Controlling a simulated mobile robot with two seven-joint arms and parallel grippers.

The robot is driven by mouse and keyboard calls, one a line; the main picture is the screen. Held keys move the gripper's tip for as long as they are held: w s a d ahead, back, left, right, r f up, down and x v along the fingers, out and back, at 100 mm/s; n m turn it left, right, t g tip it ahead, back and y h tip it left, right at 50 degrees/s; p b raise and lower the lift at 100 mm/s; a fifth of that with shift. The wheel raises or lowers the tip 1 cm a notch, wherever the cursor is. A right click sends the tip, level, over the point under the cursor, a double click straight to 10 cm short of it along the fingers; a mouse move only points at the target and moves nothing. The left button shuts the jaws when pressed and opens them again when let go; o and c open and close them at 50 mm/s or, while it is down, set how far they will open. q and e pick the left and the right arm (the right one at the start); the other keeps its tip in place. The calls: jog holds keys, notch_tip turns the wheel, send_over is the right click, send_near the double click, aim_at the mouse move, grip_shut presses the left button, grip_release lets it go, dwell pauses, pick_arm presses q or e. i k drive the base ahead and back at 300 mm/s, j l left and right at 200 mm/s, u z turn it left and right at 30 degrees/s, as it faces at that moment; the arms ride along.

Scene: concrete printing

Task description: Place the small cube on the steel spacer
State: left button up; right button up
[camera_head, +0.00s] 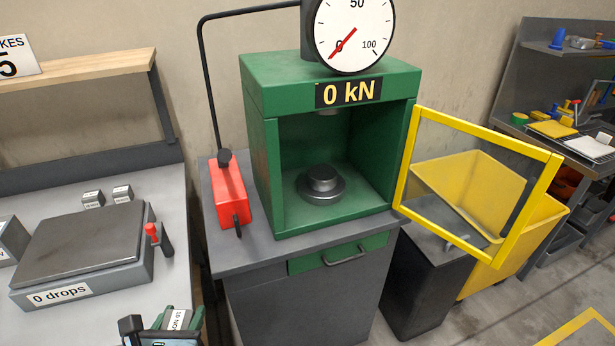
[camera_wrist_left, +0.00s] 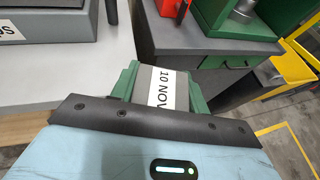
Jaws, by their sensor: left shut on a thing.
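A small grey cube with a white "10 NOV" label (camera_wrist_left: 166,88) is held between the green fingers of my left gripper (camera_head: 178,320). The gripper is shut on it at the bottom of the head view, in front of the press and below its opening. The steel spacer (camera_head: 322,177) appears to be the short dark cylinder on a round plate inside the green press (camera_head: 262,180). Nothing rests on its top. The cube is well apart from the spacer. The press also shows in part at the top right of the left wrist view. My right gripper is not in view.
The yellow-framed guard door (camera_head: 402,165) stands open to the right. A red pump box (camera_head: 229,195) with a lever stands left of the press. A scale (camera_head: 80,245) and two small labelled cubes (camera_head: 122,193) are on the left bench. The press's front opening is clear.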

aim_at(322, 172)
jog(key=i+l, duration=0.1)
jog(key=l, duration=0.4)
jog(key=i+l, duration=0.1)
jog(key=l, duration=0.45)
jog(key=i+l, duration=0.1)
jog(key=l, duration=0.4)
jog(key=i+l, duration=0.1)
jog(key=l, duration=0.45)
jog(key=i+l, duration=0.1)
jog(key=l, duration=0.4)
jog(key=i, duration=0.5)
